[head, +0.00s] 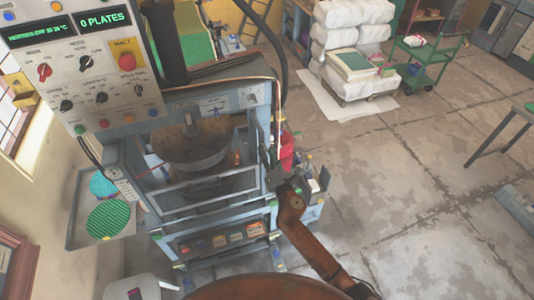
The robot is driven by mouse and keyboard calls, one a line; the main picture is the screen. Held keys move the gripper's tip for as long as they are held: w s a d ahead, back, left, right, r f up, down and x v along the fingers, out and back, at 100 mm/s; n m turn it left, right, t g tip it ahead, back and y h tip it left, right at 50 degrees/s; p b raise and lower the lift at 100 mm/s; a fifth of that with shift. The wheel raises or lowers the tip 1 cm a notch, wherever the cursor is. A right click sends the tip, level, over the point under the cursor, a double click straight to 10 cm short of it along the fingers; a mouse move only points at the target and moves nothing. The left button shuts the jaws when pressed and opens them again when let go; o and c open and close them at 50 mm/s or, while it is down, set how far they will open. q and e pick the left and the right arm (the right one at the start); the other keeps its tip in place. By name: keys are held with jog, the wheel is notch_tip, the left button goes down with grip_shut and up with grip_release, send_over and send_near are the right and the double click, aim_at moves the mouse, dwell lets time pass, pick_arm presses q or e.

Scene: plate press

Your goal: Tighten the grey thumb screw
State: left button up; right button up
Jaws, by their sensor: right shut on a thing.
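My right arm comes up from the bottom right, and its dark right gripper (271,168) is at the right post of the blue-grey press (205,203), beside the front opening. It is shut on a small part there, apparently the grey thumb screw, which the fingers hide. How far the screw is turned in cannot be seen. My left gripper is not in view.
A control panel (88,62) with knobs and a "0 PLATES" display hangs at the upper left. A large pot-like vessel (193,150) sits inside the press. A red object (286,152) stands just right of the gripper. Open floor (430,190) lies to the right.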

dwell(0.3)
jog(key=o, duration=1.2)
jog(key=shift+c, duration=0.2)
jog(key=shift+s, duration=0.1)
jog(key=v, duration=1.2)
